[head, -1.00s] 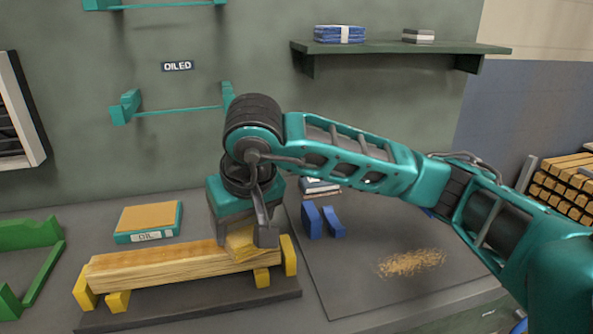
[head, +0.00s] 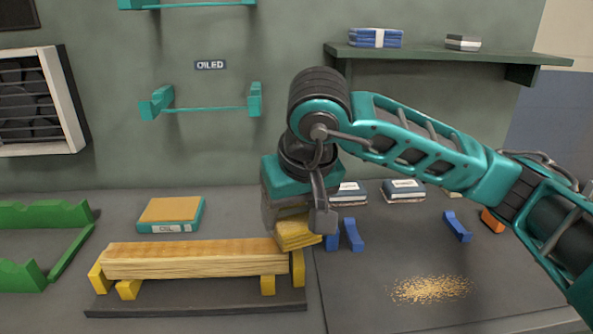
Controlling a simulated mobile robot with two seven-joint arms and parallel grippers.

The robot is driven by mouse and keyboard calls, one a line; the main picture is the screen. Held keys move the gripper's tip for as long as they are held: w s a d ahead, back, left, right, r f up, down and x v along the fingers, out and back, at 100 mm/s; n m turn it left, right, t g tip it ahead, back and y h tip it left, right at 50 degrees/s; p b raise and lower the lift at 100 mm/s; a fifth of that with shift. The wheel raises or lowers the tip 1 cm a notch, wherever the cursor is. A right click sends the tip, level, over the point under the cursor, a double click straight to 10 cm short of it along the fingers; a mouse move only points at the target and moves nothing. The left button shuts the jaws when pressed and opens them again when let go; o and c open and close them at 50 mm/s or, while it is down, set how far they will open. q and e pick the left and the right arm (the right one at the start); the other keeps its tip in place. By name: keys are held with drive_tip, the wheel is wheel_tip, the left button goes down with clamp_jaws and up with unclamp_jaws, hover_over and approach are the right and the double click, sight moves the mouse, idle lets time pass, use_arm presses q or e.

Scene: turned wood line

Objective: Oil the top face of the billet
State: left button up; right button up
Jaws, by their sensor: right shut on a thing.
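The billet (head: 200,266) is a long pale wooden beam lying level on yellow rests (head: 128,290) over a dark mat. Its top face (head: 190,250) looks a darker amber than its pale front side. My right gripper (head: 298,222) is shut on a folded yellow cloth (head: 297,236), at the right end of the billet. I cannot tell whether the cloth touches the wood; it hides that end of the top face. The oil tray (head: 180,228), teal with an amber pad and an OIL label, stands behind the billet. My left gripper is not in view.
Green rests (head: 40,282) stand at the left. Blue rests (head: 354,236), labelled packs (head: 403,190) and wood shavings (head: 430,289) lie on the right-hand mat. Teal wall brackets (head: 156,103) hang empty under the OILED sign (head: 211,65). A shelf (head: 450,55) is above.

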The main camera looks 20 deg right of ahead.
drive_tip(key=shift+r+p, duration=1.3)
drive_tip(key=shift+r, duration=1.25)
drive_tip(key=shift+d+f, duration=0.1)
